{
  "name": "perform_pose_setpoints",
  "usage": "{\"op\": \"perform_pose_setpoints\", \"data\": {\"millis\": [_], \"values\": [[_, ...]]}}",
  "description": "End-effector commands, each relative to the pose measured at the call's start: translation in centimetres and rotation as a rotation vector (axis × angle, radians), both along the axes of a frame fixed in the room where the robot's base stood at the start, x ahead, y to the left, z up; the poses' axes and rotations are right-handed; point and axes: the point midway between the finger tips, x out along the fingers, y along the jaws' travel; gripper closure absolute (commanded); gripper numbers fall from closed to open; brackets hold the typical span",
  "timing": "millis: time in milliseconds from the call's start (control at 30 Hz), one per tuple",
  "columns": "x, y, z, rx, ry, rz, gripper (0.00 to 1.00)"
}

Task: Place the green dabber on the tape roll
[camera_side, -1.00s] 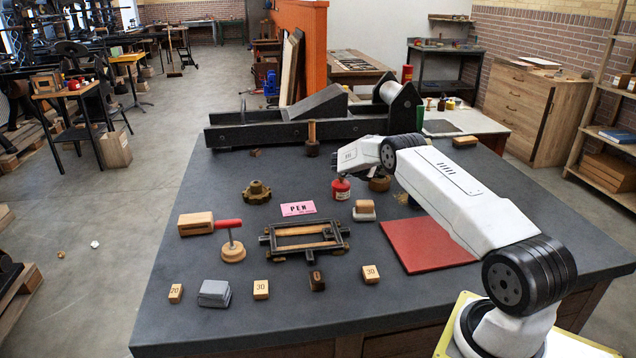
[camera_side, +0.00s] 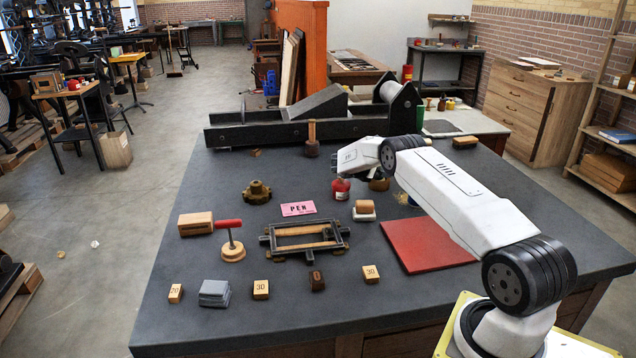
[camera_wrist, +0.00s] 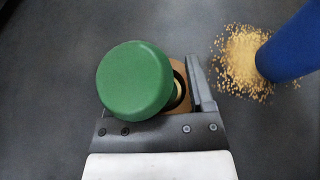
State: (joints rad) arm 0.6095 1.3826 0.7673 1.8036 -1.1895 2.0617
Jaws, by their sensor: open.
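In the wrist view the green dabber (camera_wrist: 135,80) shows as a round green head, seen from above, between my jaws. A tan ring with a dark centre, which looks like the tape roll (camera_wrist: 181,72), shows partly beneath and to the right of it. I cannot tell whether the two touch. My gripper (camera_wrist: 160,84) is open; its right finger shows beside the ring, and its left finger is mostly hidden by the green head. In the side view the tan roll (camera_side: 379,185) shows just below my wrist. The dabber is hidden there.
A blue cylinder (camera_wrist: 292,48) stands beside scattered yellow grains (camera_wrist: 238,62), right of my gripper. A red tin (camera_side: 341,189), a stamp block (camera_side: 364,210) and a red mat (camera_side: 428,246) are close by. A metal frame (camera_side: 304,237) lies left of the mat.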

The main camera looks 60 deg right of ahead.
Motion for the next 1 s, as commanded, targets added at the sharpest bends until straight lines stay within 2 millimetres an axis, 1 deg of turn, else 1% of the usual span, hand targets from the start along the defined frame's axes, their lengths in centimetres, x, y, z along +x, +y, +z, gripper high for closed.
{"op": "perform_pose_setpoints", "data": {"millis": [67,167,367,467,500,800,1000], "values": [[0.1,0.1,0.3,0.000,0.000,0.000,0.32],[0.4,0.7,0.6,-0.001,-0.001,0.001,0.32],[1.3,2.8,1.5,0.000,0.000,0.003,0.32],[1.9,4.2,2.2,0.000,0.000,0.003,0.32],[1.9,4.4,2.7,-0.001,-0.002,0.001,0.32],[1.8,4.2,7.1,-0.001,-0.002,-0.001,0.32],[1.8,4.2,8.7,-0.001,0.000,0.000,0.32]]}}
